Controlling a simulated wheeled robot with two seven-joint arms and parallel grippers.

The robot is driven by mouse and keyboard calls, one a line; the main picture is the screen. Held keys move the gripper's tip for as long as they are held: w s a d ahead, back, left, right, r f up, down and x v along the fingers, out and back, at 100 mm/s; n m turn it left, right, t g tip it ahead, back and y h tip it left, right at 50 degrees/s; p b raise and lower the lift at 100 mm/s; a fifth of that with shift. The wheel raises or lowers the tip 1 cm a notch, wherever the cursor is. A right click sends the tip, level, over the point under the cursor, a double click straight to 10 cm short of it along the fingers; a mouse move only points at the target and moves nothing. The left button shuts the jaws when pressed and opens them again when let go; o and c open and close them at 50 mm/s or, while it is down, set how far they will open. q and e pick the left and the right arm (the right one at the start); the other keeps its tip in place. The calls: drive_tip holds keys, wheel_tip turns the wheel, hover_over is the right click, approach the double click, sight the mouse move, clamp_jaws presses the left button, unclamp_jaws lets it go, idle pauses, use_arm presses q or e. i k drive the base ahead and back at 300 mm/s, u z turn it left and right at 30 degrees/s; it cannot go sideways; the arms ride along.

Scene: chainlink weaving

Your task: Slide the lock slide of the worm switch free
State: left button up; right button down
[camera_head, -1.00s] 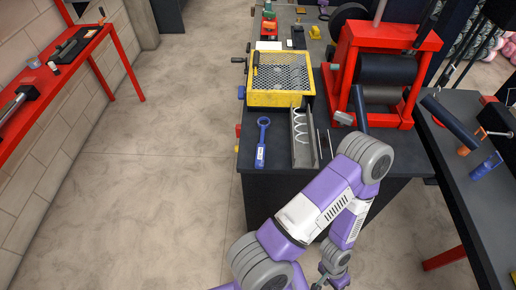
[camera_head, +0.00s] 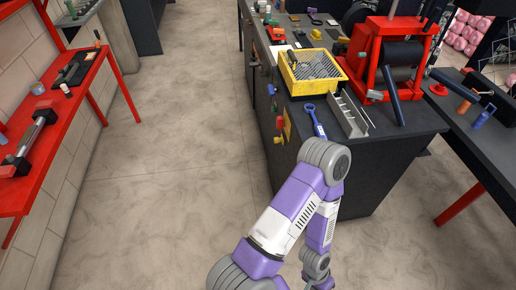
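I cannot surely make out the worm switch or its lock slide. A yellow plate (camera_head: 287,126) with small red and yellow knobs (camera_head: 279,132) beside it is on the left side face of the dark workbench (camera_head: 385,165); these parts are too small to read. One of my purple and white arms, seemingly the right, rises from the bottom centre, bends in front of the bench and runs back down. Its gripper is not clearly visible at the bottom edge. My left gripper is out of view.
On the bench are a yellow mesh tray (camera_head: 312,72), a blue ring-ended tool (camera_head: 315,120), a grey channel (camera_head: 347,115) and a red roller machine (camera_head: 392,55). A red table (camera_head: 25,180) stands along the left wall. The floor (camera_head: 170,180) between is clear.

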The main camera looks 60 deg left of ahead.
sight(276, 140)
drive_tip(key=u, duration=1.95)
drive_tip(key=i, duration=0.5)
drive_tip(key=z, duration=0.15)
drive_tip(key=k, duration=0.65)
drive_tip(key=u, duration=0.9)
drive_tip(key=i, duration=1.55)
drive_tip(key=z, duration=0.55)
